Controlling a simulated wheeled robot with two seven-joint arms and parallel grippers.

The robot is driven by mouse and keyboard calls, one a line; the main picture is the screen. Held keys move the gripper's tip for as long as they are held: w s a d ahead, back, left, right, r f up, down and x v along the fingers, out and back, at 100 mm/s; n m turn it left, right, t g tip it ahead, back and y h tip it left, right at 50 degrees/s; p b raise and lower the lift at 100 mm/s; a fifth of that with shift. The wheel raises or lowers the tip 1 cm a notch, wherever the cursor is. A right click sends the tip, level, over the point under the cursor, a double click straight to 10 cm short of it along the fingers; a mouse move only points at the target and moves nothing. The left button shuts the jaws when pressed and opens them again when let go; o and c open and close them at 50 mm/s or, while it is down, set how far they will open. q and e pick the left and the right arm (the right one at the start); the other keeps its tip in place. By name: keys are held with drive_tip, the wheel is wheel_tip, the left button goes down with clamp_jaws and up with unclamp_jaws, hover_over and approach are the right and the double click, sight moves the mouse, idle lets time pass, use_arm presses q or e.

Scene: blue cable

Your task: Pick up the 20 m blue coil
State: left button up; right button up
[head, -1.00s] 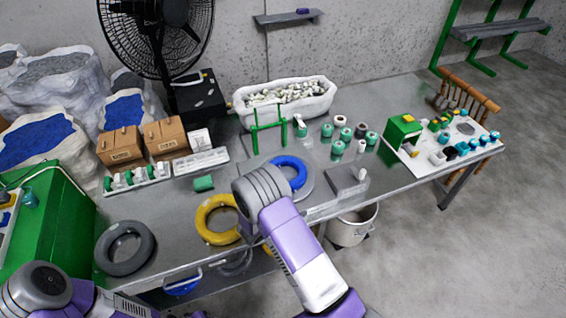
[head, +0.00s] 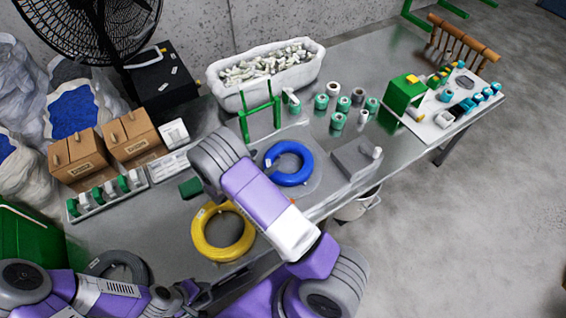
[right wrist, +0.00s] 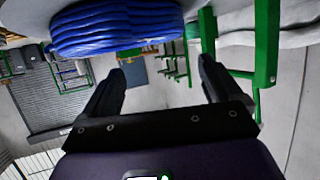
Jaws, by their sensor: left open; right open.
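The blue coil (head: 290,179) lies flat on a round grey plate on the table, right of my right forearm in the head view. It also shows large at the top of the right wrist view (right wrist: 118,30). My right gripper (right wrist: 160,72) is open and empty, its fingers pointing toward the coil's side without touching it. In the head view my right arm hides that gripper. My left gripper (head: 192,292) is open, low at the left near the table's front edge, seen small and partly hidden.
A yellow coil (head: 223,254) and a grey coil (head: 128,262) lie on the table to the left. A green frame (head: 275,118) stands behind the blue coil. A grey block (head: 352,160) is to its right. A white bin (head: 265,92) of fittings stands behind.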

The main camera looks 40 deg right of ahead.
sight(274, 153)
drive_tip(key=shift+w+d+f+b, duration=0.2)
drive_tip(key=shift+w+f+b, duration=0.25)
drive_tip(key=shift+f, duration=0.45)
drive_tip(key=shift+x, duration=1.1)
drive_tip(key=x, duration=0.5)
drive_tip(key=shift+r, duration=0.15)
drive_tip(key=c, duration=1.6)
